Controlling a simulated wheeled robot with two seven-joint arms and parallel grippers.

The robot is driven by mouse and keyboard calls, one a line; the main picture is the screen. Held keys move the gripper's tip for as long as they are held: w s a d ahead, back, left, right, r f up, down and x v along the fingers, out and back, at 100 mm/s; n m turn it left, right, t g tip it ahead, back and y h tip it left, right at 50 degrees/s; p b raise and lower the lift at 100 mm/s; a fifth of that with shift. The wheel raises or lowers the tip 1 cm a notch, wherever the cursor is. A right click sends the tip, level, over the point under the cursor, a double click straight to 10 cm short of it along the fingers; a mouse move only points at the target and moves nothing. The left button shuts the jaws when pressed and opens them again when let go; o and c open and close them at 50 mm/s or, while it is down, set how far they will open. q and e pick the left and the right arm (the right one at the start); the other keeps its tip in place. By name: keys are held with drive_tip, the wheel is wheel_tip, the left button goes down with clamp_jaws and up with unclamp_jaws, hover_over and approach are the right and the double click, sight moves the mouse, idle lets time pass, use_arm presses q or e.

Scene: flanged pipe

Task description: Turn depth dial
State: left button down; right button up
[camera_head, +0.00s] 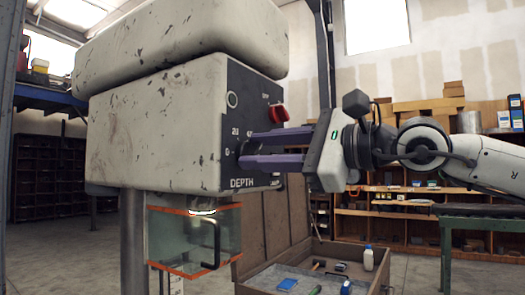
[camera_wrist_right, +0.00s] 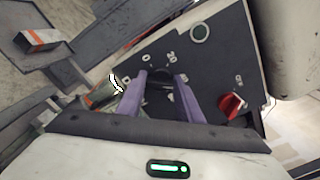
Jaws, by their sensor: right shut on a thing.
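The depth dial is a small dark knob (camera_wrist_right: 158,77) on the black control panel (camera_head: 232,117) of a worn white machine (camera_head: 150,130). The panel carries the word DEPTH and numbers around the dial. My right gripper (camera_head: 243,151) reaches in from the right with its purple fingers at the panel; it also shows in the right wrist view (camera_wrist_right: 160,80). Its fingers are on either side of the dial and shut on it. In the head view the fingers mostly hide the dial. My left gripper is not in view.
A red switch (camera_head: 277,113) sits on the panel above my right fingers. A clear orange-edged guard (camera_head: 180,240) with a black handle hangs below the machine. An open wooden box (camera_head: 262,280) with tools stands at lower right. Shelves (camera_head: 420,215) line the back.

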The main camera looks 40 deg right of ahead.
drive_tip(key=shift+n, duration=0.8)
drive_tip(key=o, duration=1.1)
drive_tip(key=b+v, duration=0.3)
drive_tip(key=v, duration=0.7)
drive_tip(key=shift+s+f, duration=0.1)
